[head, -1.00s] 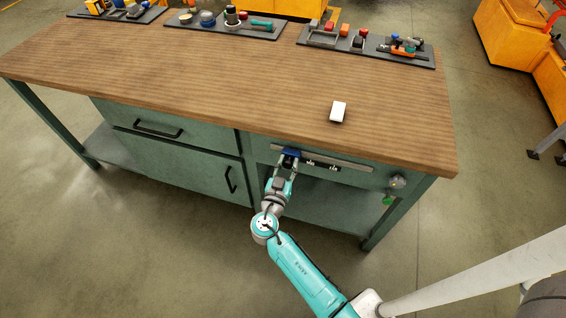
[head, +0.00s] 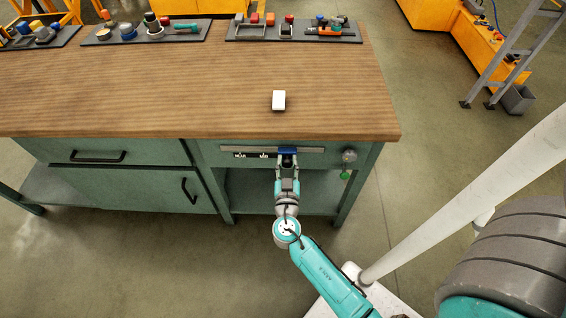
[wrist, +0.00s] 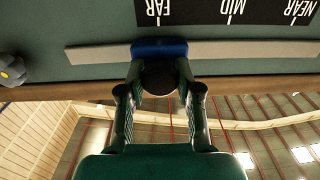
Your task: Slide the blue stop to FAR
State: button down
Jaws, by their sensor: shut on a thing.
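The blue stop (head: 288,151) sits on a pale straight rail (head: 312,150) across the front of the green bench. In the wrist view, where the lettering is upside down, the blue stop (wrist: 159,47) is in line with the FAR mark (wrist: 165,10). The MID mark (wrist: 236,11) and the NEAR mark (wrist: 301,11) are to its right there. My gripper (head: 287,163) reaches up to the stop from below. In the wrist view my gripper (wrist: 160,76) has its two fingers closed around the stop's dark knob. The head view hides FAR behind the stop and gripper.
A white block (head: 279,100) lies on the wooden bench top (head: 180,95) above the rail. A grey knob (head: 349,156) and a green round tag (head: 345,174) are on the bench front right of the stop. Trays of parts line the back edge.

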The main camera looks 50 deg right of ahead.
jog(key=shift+s+d, duration=0.15)
jog(key=shift+s, duration=0.05)
jog(key=c, duration=0.8)
grip_release()
jog(key=shift+s, duration=0.1)
jog(key=shift+s+a, duration=0.2)
jog(key=shift+a, duration=0.25)
jog(key=v, duration=1.1)
